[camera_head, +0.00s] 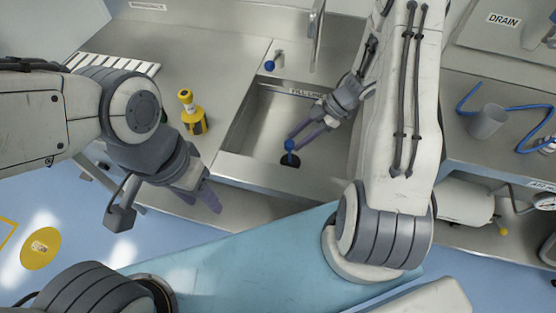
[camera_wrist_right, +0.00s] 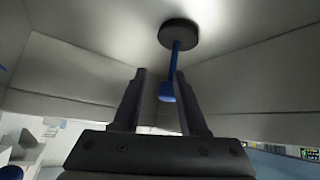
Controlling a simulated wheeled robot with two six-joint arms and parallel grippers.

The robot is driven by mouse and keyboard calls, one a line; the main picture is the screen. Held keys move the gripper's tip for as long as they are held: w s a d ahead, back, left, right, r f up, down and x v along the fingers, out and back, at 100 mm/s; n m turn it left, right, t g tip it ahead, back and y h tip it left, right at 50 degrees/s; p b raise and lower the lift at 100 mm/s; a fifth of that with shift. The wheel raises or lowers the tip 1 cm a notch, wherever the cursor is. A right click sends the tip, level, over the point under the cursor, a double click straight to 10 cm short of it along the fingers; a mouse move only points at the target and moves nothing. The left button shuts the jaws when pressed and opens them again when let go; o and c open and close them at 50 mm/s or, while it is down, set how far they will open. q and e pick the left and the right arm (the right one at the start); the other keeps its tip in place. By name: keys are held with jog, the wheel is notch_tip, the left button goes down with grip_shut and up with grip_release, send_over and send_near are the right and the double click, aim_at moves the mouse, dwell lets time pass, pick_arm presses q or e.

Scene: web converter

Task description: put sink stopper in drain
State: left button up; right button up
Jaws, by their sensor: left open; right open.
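The sink stopper (camera_head: 290,160) is a dark disc with a blue stem and blue knob, upright near the front of the metal sink (camera_head: 254,121). In the right wrist view the stopper (camera_wrist_right: 178,33) is at the top, its blue knob appearing between the fingers. My right gripper (camera_head: 298,141) reaches into the sink beside the knob, fingers apart; they also show in the right wrist view (camera_wrist_right: 160,74). I cannot tell if they touch the knob. No separate drain hole shows; whether the disc covers it is unclear. My left gripper (camera_head: 212,200) is open and empty, outside the sink at the left.
A yellow-and-black bottle (camera_head: 193,115) stands on the counter left of the sink. A faucet (camera_head: 317,30) and a small blue-tipped fitting (camera_head: 270,65) are behind the sink. A grey cup (camera_head: 488,121) and blue hose (camera_head: 472,96) are at the right. Sink walls surround my right gripper.

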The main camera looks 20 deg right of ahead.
jog(key=w+a+r+m+t+h, duration=0.3)
jog(key=w+a+r, duration=0.15)
jog(key=r, duration=0.25)
jog(key=w+a+r+m+t+h, duration=0.2)
jog(key=w+a+r+t+h, duration=0.15)
jog(key=w+r, duration=0.3)
jog(key=s+a+r+m+g, duration=0.2)
jog(key=s+a, duration=0.1)
jog(key=s, duration=0.7)
jog(key=s+a+r+m+g, duration=0.2)
jog(key=s+a, duration=0.1)
jog(key=s, duration=0.8)
jog(key=s+a+r+m+g, duration=0.1)
jog(key=s+a+r+g, duration=0.1)
jog(key=s, duration=0.8)
jog(key=shift+s+a+r+m+g+h, duration=0.15)
jog(key=shift+a+r+m+g+h, duration=0.2)
jog(key=shift+a+m+g+h, duration=0.15)
